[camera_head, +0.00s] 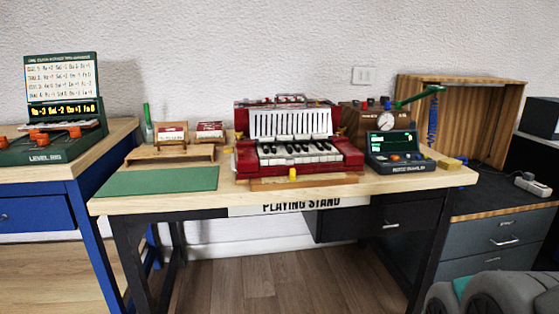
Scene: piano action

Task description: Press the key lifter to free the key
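A small red piano-like instrument (300,143) stands on the wooden playing stand in the middle of the head view. Its row of black and white keys (297,150) faces me, with a white slatted panel (290,124) upright behind them. A small yellow piece (293,174) is at its front edge below the keys. I cannot tell which part is the key lifter, nor whether any key is stuck. My gripper is not in view; grey rounded parts at the bottom right look like my own arm or body.
The stand's wooden top (265,197) holds a green mat (158,181), a small wooden rack (172,154), and a dark tester with a screen (398,148). A green lever (418,97) rises behind it by a dial (386,121). A blue bench (38,200) stands left, dark drawers (503,237) right.

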